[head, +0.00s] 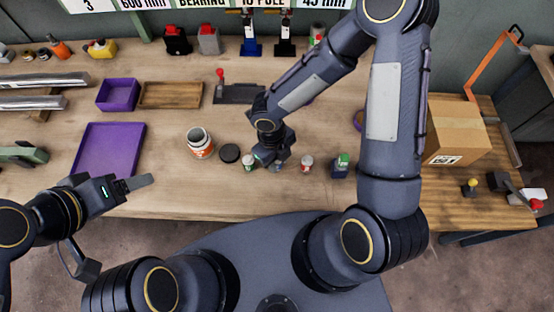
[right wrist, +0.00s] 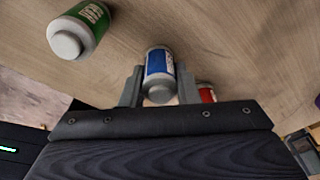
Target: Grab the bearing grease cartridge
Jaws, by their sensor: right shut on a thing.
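Three small white cartridges with coloured labels stand on the wooden bench; I cannot read which one is the bearing grease. The blue-labelled cartridge (right wrist: 158,68) is between the fingers of my right gripper (right wrist: 159,80), which is shut on it. In the head view my right gripper (head: 276,160) is low over the bench and mostly hides this cartridge. The green-labelled cartridge (head: 248,162) stands to its left and the red-labelled cartridge (head: 307,163) to its right. My left gripper (head: 130,186) is near the bench's front edge, away from them; its finger gap does not show.
A white tub (head: 200,143) and a black round lid (head: 229,153) are left of the cartridges. A purple tray (head: 108,150) lies further left. A dark bottle with a green top (head: 341,164) stands right. A cardboard box (head: 455,130) is at the far right.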

